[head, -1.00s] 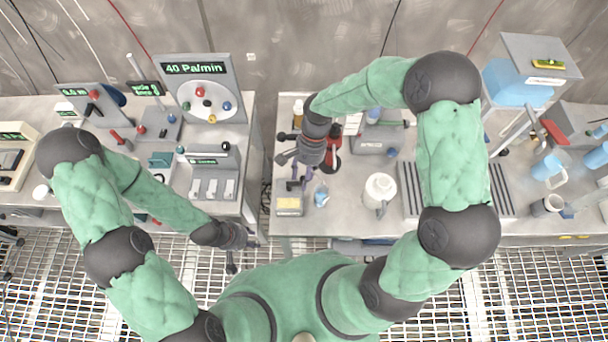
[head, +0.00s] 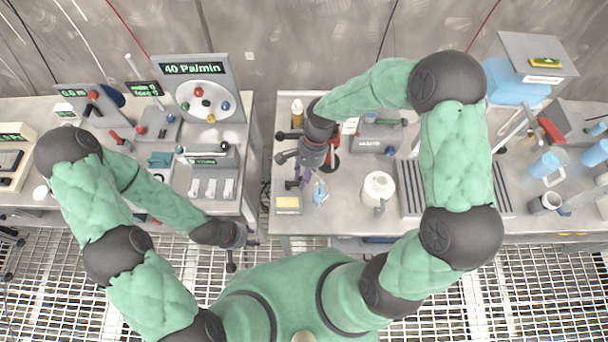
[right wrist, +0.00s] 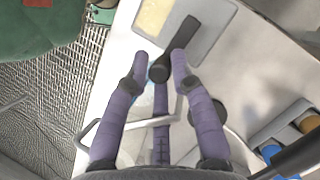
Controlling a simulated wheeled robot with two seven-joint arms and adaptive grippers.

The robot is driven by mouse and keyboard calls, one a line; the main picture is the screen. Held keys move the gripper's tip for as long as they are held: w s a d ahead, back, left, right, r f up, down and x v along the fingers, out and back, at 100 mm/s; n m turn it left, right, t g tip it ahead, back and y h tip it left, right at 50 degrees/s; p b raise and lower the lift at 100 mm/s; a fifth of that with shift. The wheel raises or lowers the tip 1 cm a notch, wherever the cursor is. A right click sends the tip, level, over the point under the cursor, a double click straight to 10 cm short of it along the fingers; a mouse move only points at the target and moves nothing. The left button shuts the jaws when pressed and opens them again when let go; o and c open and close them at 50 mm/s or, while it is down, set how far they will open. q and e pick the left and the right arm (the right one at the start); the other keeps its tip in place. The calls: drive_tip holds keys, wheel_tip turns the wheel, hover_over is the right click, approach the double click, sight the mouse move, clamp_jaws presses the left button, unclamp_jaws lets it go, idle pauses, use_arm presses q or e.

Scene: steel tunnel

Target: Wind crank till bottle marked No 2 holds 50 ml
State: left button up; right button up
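A black crank-like handle (right wrist: 179,45) shows in the right wrist view over a grey box with a yellow pad (right wrist: 154,14). The box also shows in the head view (head: 288,204). My right gripper (right wrist: 161,66) has its purple fingertips on either side of the handle's knob end; whether they press on it is unclear. In the head view my right gripper (head: 296,184) is just behind that box. A small clear, bluish vessel (head: 320,194) stands right of it. I cannot read any bottle as No 2, nor a level. My left gripper (head: 232,262) hangs empty before the left bench; its fingers are unclear.
A white jug (head: 378,189) stands right of my right gripper. An amber bottle (head: 297,112) stands behind it. The left bench holds a panel reading "40 Pa/min" (head: 193,69) and a switch box (head: 213,187). A gap separates the benches.

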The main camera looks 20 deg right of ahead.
drive_tip(key=shift+o, duration=1.1)
drive_tip(key=shift+w+a, duration=0.1)
drive_tip(key=shift+a, duration=0.05)
drive_tip(key=shift+r, duration=0.1)
drive_tip(key=v, duration=1.2)
